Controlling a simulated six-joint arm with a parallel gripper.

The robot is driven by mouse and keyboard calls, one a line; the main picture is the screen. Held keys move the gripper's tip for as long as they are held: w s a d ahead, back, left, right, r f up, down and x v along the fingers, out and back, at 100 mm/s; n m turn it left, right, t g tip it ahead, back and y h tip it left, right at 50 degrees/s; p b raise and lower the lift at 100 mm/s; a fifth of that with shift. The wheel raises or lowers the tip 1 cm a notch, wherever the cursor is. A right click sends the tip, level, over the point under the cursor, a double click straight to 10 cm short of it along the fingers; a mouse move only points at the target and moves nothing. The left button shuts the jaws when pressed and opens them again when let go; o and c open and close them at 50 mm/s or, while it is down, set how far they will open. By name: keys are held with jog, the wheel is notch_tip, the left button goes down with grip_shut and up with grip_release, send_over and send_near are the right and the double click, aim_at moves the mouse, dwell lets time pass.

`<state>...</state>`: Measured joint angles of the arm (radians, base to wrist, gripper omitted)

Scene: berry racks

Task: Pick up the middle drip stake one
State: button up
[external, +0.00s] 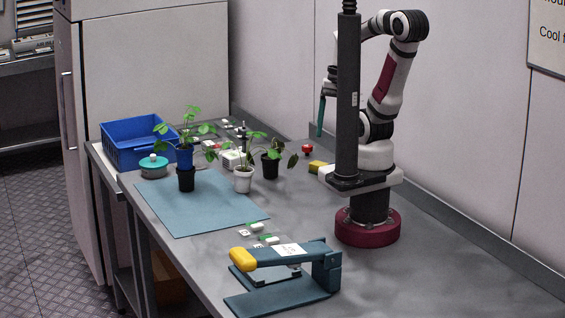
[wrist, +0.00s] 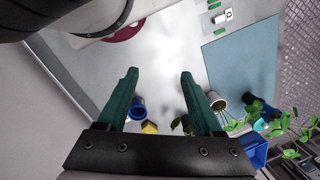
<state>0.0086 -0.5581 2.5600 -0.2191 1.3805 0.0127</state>
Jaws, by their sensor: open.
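I cannot make out a drip stake for certain. Small green-and-white pieces (external: 257,227) lie by the mat's near edge; similar ones show at the top of the wrist view (wrist: 222,17), too small to identify. My gripper (external: 320,132) hangs high above the table, right of the plants. In the wrist view its teal fingers (wrist: 158,76) are apart with nothing between them.
A teal mat (external: 195,215) lies mid-table. A blue crate (external: 125,158) and a teal lidded dish (external: 153,168) stand left. A yellow block (external: 317,167) and red piece (external: 307,150) lie near my base. A yellow-handled press (external: 290,255) stands in front.

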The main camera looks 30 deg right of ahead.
jog(key=n+t+h, duration=0.2)
jog(key=n+t, duration=0.3)
jog(key=t, duration=0.8)
send_near(246, 131)
jog(key=shift+n+t, duration=0.3)
jog(key=shift+t, duration=0.1)
jog(key=x, duration=1.2)
jog(key=shift+f, duration=0.3)
jog(key=shift+s, duration=0.1)
grip_shut()
